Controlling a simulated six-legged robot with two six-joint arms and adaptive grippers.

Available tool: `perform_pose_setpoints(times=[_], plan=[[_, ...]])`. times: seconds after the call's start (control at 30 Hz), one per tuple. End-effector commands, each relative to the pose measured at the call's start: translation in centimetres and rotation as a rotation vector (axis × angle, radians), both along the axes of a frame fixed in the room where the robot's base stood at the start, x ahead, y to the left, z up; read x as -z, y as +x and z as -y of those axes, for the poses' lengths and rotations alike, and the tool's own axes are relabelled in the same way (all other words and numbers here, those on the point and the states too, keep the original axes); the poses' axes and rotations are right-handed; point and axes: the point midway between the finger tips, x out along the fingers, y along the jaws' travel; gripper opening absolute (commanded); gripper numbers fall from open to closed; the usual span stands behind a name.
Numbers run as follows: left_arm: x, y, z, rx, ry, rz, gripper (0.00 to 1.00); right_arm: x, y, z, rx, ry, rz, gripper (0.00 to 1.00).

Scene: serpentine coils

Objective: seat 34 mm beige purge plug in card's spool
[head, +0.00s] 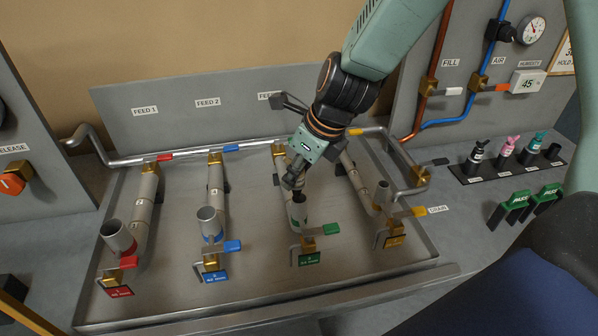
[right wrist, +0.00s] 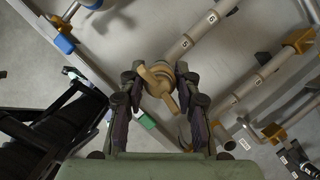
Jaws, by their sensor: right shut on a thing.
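My right gripper (head: 293,184) is over the mouth of the upright spool with a green band (head: 299,214), the third from the left. The other open spools have a red band (head: 118,238), a blue band (head: 210,222) and, at the right, a smaller mouth (head: 383,190). My left gripper is not in view.
Valves with red (head: 129,262), blue (head: 232,246) and green (head: 331,229) handles stand close to the spools in a grey tray (head: 270,283). A black rack (head: 512,161) of small bottles and green PASS tags (head: 517,203) are at the right.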

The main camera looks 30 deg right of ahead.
Motion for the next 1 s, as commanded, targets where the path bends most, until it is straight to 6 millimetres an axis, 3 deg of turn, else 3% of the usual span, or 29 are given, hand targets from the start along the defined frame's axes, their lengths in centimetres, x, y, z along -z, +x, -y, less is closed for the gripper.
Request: perform_pose_setpoints(times=[1.0], plan=[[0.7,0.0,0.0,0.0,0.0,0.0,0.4,2.2,-0.2,0.6,0.001,0.001,-0.001,0.0]])
